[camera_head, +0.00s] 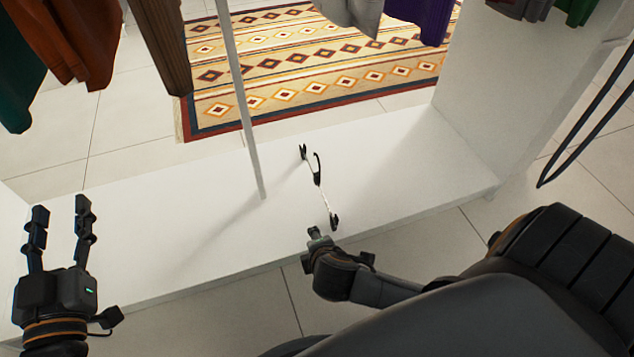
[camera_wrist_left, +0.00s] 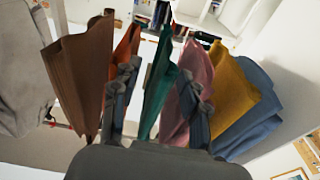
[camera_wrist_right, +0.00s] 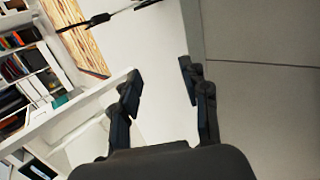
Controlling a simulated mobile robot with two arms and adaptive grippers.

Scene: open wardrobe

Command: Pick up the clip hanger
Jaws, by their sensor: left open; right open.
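The clip hanger (camera_head: 317,180) lies on the white wardrobe floor panel, with a thin metal bar, a black hook and a black clip at each end. In the right wrist view, part of the hanger (camera_wrist_right: 98,19) shows at the top, beyond the fingertips. My right gripper (camera_head: 315,233) is just in front of the hanger's near clip; seen edge-on in the head view, it shows open and empty in the right wrist view (camera_wrist_right: 159,74). My left gripper (camera_head: 61,208) is open and empty over the panel's left end, far from the hanger.
A thin white upright post (camera_head: 242,105) stands left of the hanger. Hanging clothes line the top, including a rust garment (camera_head: 80,45); more hang before the left wrist camera, such as a green one (camera_wrist_left: 160,85). A patterned rug (camera_head: 300,70) lies behind. The panel (camera_head: 400,160) is clear right of the hanger.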

